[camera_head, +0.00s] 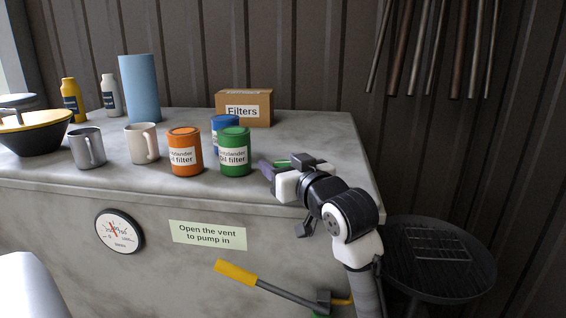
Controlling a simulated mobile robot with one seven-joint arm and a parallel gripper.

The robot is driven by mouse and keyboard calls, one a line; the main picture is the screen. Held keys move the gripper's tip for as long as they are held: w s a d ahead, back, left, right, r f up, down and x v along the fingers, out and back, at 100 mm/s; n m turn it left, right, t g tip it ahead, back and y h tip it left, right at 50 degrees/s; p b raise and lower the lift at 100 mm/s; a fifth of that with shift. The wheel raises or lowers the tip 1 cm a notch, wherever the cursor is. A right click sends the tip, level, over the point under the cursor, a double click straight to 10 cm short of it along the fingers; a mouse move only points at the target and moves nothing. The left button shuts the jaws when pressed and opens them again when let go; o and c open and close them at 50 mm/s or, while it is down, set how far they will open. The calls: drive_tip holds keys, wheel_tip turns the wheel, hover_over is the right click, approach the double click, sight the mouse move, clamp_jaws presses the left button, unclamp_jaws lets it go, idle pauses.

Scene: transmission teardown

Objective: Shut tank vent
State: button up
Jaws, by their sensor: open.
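My gripper (278,168) is above the right front part of the grey counter (335,150), its jaws open. A label (208,235) on the counter's front reads "Open the vent to pump in". Below it is a lever with a yellow grip (236,272), sloping down to the right. A round dial (120,231) with a red needle is left of the label. No part is clearly recognisable as the vent.
Green (235,152), orange (185,152) and blue (224,122) filter cans stand left of my gripper, with a Filters box (244,108) behind. Two mugs, a bowl, bottles and a blue roll are farther left. A round grill (435,255) stands to the right. Pipes hang on the wall.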

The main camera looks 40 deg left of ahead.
drive_tip(key=c, duration=1)
drive_tip(key=shift+o, duration=0.2)
drive_tip(key=shift+s+m+t+h, duration=0.1)
drive_tip(key=shift+m+t+h, duration=0.4)
drive_tip(key=shift+t, duration=0.5)
drive_tip(key=shift+m+t+h+p, duration=0.45)
drive_tip(key=shift+m+t+h, duration=0.15)
drive_tip(key=shift+m+t, duration=0.4)
drive_tip(key=o, duration=1)
drive_tip(key=shift+c, duration=0.2)
